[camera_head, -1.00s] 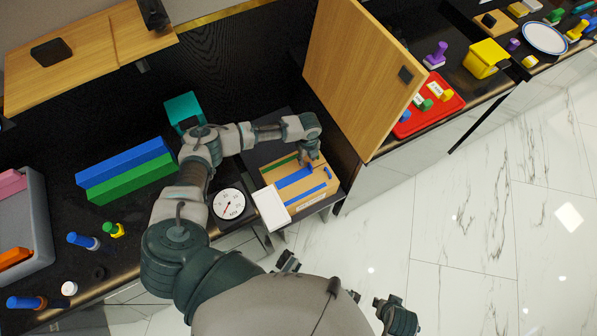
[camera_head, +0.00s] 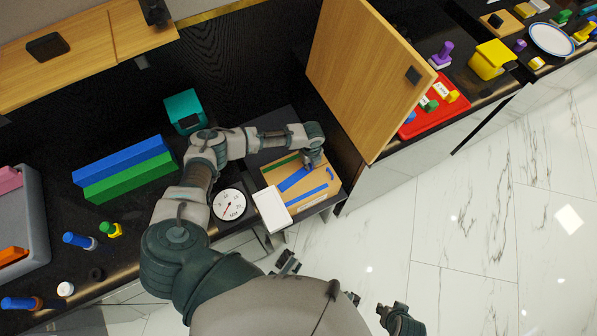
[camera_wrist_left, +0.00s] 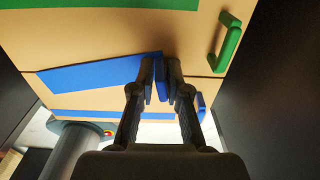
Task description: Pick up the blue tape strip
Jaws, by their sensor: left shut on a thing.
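The blue tape strip (camera_head: 294,181) lies across a tan wooden box with drawer-like fronts (camera_head: 270,178), at an angle to the lower blue strip (camera_head: 305,196). In the left wrist view the blue tape strip (camera_wrist_left: 95,75) is tilted, and its right end is between the fingers. My left gripper (camera_wrist_left: 161,80) is shut on that end, close to the box face. In the head view my left gripper (camera_head: 311,163) is over the strip's upper right end and partly hides it.
A green handle (camera_wrist_left: 227,42) and a blue handle (camera_wrist_left: 201,106) stick out beside the fingers. A white box (camera_head: 271,211) and a round dial (camera_head: 229,205) stand near the tan box. An open wooden door (camera_head: 360,80) rises to the right.

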